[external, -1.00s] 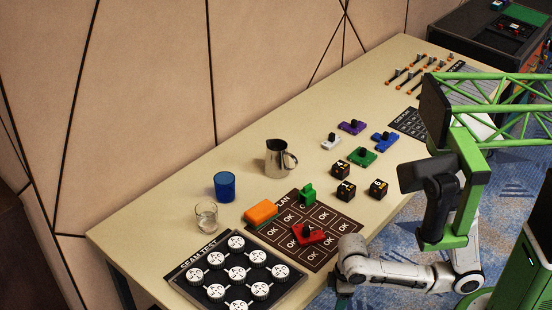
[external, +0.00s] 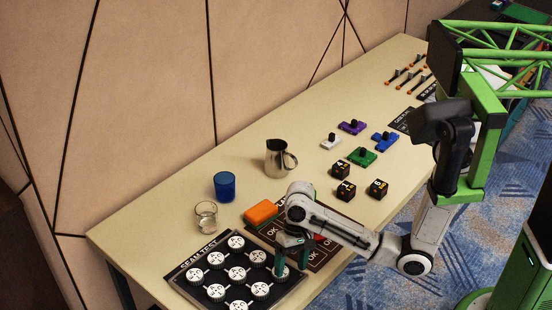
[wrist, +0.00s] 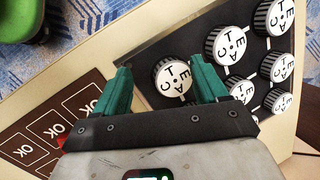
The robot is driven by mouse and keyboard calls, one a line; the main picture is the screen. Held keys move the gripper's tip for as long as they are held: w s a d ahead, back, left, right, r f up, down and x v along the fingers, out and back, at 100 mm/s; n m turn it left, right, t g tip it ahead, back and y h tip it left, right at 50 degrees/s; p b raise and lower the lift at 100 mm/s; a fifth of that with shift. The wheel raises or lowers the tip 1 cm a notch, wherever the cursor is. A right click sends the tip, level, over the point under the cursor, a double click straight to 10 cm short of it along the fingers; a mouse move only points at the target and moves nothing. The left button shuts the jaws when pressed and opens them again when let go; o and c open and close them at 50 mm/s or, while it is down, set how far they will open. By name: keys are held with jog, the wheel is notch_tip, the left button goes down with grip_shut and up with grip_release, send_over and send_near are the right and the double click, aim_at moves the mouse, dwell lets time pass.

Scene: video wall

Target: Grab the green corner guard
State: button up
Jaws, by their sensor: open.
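A green piece with a black knob (external: 362,157) lies on the table beyond the black cubes, in the external view. It is flat and stands apart from my gripper. Another green piece, upright on the brown OK mat earlier, is now hidden behind my arm. My gripper (external: 292,265) points down, open and empty, at the border between the mat and the seam test board. In the wrist view its teal fingers (wrist: 161,65) are spread, with a white-topped round knob (wrist: 172,76) of the board showing between them. No green piece shows between the fingers.
The seam test board (external: 196,291) bears several round knobs. A red piece (external: 319,238) lies on the OK mat (external: 329,252) under my arm. An orange block (external: 260,212), blue cup (external: 224,186), glass (external: 206,217) and metal jug (external: 278,158) stand nearby. Black cubes (external: 345,191) are farther right.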

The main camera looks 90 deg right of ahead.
jog(key=d+m, duration=0.1)
jog(key=d, duration=0.2)
jog(key=d+r+m, duration=0.1)
jog(key=d+m, duration=0.1)
jog(key=d, duration=0.2)
jog(key=d+m, duration=0.1)
jog(key=d, duration=0.2)
jog(key=shift+w+d+r+m+t+p, duration=0.3)
jog(key=shift+w+r+m, duration=0.05)
jog(key=shift+w+m, duration=0.05)
jog(key=s+d+r+m+t, duration=0.15)
jog(key=s+d+m, duration=0.45)
jog(key=d, duration=0.6)
jog(key=s+d+r+m, duration=0.3)
jog(key=s+d+m, duration=0.35)
jog(key=d, duration=0.65)
jog(key=shift+n+h, duration=0.4)
jog(key=shift+n, duration=0.15)
jog(key=x, duration=0.4)
jog(key=shift+f, duration=0.3)
jog(key=shift+w+a+p+x, duration=0.1)
jog(key=shift+w+p+x, duration=0.05)
jog(key=shift+x, duration=1.25)
jog(key=shift+w+a+p+x, duration=0.1)
jog(key=shift+w+p+x, duration=0.05)
jog(key=shift+x, duration=1.25)
jog(key=shift+r, duration=0.2)
jog(key=c, duration=1)
